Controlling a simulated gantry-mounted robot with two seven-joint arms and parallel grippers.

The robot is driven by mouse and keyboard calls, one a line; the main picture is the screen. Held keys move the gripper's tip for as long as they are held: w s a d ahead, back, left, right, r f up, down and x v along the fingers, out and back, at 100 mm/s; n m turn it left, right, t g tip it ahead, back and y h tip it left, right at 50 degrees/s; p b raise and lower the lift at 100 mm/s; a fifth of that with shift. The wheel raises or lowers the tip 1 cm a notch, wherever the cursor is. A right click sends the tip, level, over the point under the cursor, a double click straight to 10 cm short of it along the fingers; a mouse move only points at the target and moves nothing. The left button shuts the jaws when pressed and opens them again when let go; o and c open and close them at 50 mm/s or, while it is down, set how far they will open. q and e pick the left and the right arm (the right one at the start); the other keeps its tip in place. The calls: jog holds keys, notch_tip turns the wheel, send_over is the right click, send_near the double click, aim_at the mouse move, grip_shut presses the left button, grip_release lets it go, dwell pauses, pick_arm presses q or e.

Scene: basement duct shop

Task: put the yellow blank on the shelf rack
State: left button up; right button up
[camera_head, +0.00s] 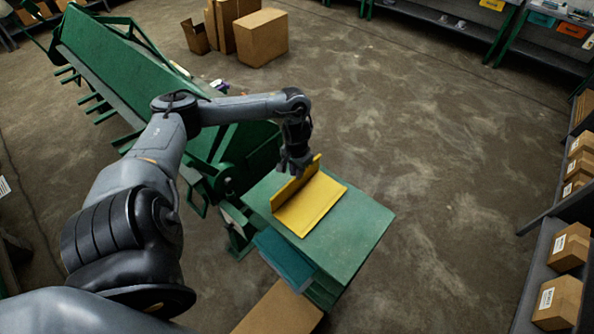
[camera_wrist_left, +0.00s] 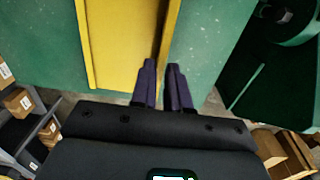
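The yellow blank (camera_head: 311,203) is an L-shaped bent sheet, with one leaf flat on the green table (camera_head: 362,222) and the other standing up along its left side. It also shows in the wrist view (camera_wrist_left: 118,45). The shelf rack with cartons (camera_head: 554,270) stands at the right edge. My right gripper is not in view.
A green bending machine (camera_head: 128,72) adjoins the table on the left. A teal panel (camera_head: 283,258) and a carton (camera_head: 280,310) are below the table's near side. Cartons (camera_head: 262,37) stand at the back. Bare floor (camera_head: 460,180) lies between table and rack.

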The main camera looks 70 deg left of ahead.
pick_arm(q)
jog(key=o, duration=0.3)
